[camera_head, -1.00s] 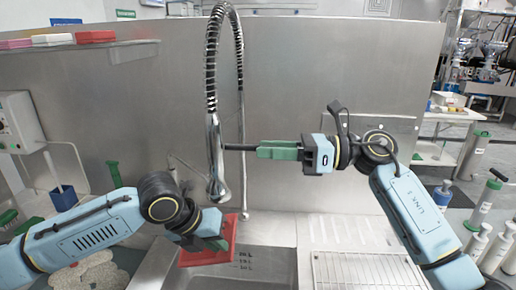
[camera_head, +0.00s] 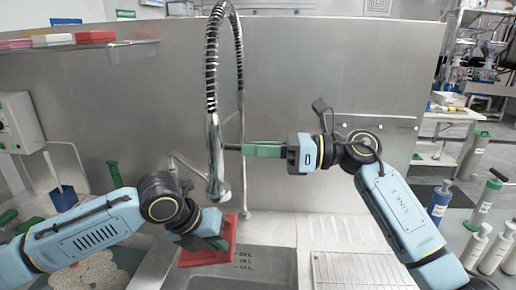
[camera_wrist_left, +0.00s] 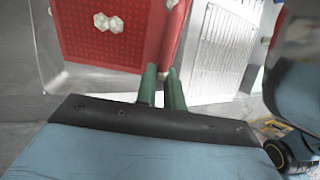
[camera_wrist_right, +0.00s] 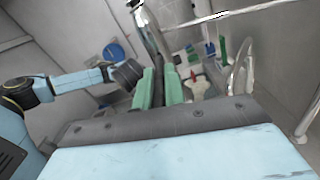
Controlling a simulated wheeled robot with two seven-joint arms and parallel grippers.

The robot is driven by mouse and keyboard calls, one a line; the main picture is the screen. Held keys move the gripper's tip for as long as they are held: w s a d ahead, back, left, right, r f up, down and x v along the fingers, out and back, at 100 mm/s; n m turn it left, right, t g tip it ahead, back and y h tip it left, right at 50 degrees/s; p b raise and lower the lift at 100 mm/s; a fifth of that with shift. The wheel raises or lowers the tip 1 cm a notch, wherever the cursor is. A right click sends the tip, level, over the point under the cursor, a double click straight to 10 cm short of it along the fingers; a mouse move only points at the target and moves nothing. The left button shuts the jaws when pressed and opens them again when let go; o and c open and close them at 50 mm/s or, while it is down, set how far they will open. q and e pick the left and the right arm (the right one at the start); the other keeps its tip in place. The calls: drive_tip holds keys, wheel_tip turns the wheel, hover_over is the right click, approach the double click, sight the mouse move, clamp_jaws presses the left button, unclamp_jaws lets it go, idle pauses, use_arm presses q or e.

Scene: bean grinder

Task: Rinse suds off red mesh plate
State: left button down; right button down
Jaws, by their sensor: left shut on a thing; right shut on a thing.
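The red mesh plate (camera_head: 222,256) is held over the sink (camera_head: 270,262), tilted, below the faucet's spray head (camera_head: 218,190). In the left wrist view the red mesh plate (camera_wrist_left: 85,40) bears whitish suds clumps (camera_wrist_left: 108,22) on its dotted face. My left gripper (camera_head: 214,243) is shut on the plate's edge; its green fingers (camera_wrist_left: 162,78) also show there. My right gripper (camera_head: 246,149) is shut on a dark handle (camera_head: 232,147) that sticks out right of the faucet hose. No water stream is visible.
A tall coiled faucet hose (camera_head: 211,70) stands between my arms. A wire drain rack (camera_head: 365,268) lies right of the sink. A steel back wall (camera_head: 320,70) closes off the rear. A shelf (camera_head: 80,46) with coloured blocks hangs at upper left.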

drive_tip(key=shift+f+y, duration=0.5)
drive_tip(key=shift+y, duration=0.4)
drive_tip(key=c, duration=1.5)
unclamp_jaws()
drive_tip(key=d, duration=0.4)
drive_tip(key=d+f, duration=0.1)
drive_tip(key=d, duration=0.7)
drive_tip(key=shift+s+f, duration=0.15)
drive_tip(key=shift+f, duration=0.25)
drive_tip(key=shift+a, duration=0.1)
